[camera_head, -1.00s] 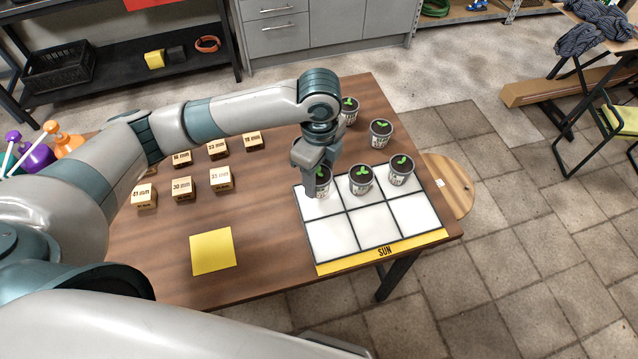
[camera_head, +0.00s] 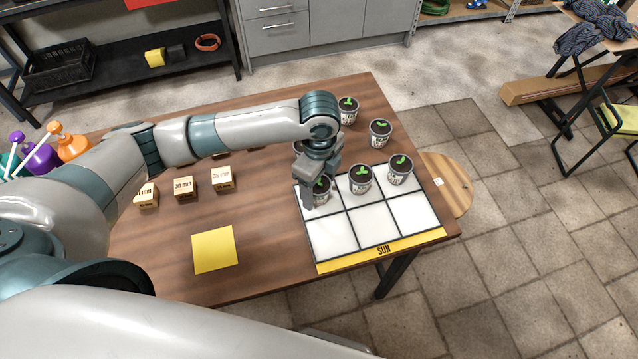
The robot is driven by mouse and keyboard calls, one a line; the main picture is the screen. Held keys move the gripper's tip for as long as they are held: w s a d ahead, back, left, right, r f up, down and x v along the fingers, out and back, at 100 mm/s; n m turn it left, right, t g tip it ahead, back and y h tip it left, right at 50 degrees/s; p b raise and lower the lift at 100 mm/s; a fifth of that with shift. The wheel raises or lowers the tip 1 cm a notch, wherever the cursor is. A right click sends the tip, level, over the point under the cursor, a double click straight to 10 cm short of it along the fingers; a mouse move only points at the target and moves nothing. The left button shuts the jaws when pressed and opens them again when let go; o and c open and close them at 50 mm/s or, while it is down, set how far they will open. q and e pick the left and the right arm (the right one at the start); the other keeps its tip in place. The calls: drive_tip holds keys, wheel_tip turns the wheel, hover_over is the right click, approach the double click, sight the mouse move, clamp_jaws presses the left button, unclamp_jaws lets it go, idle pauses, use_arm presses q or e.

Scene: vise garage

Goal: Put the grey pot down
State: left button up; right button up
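The grey pot (camera_head: 323,194), with a dark top and a small green seedling, is between the fingers of my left gripper (camera_head: 320,182). The gripper points down from above and partly hides the pot. The pot is over the back left cell of the white gridded mat (camera_head: 333,238), which has a yellow "SUN" strip along its front. I cannot tell whether its base touches the mat. Two similar pots stand upright in the back row, one in the middle cell (camera_head: 360,181) and one in the right cell (camera_head: 399,172). My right gripper is not in view.
Two more pots stand behind the mat, one at the back (camera_head: 347,111) and one nearer the right edge (camera_head: 380,133). Several labelled wooden blocks (camera_head: 185,188) and a yellow square (camera_head: 214,250) lie left on the wooden table (camera_head: 268,270). The mat's front row is empty.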

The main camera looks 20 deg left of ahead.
sight(320, 185)
use_arm(q)
drive_tip(key=shift+r, duration=0.1)
wheel_tip(320, 185, up, 12)
drive_tip(key=b, duration=0.2)
drive_tip(key=shift+b, duration=0.3)
drive_tip(key=shift+d, duration=0.1)
idle(0.7)
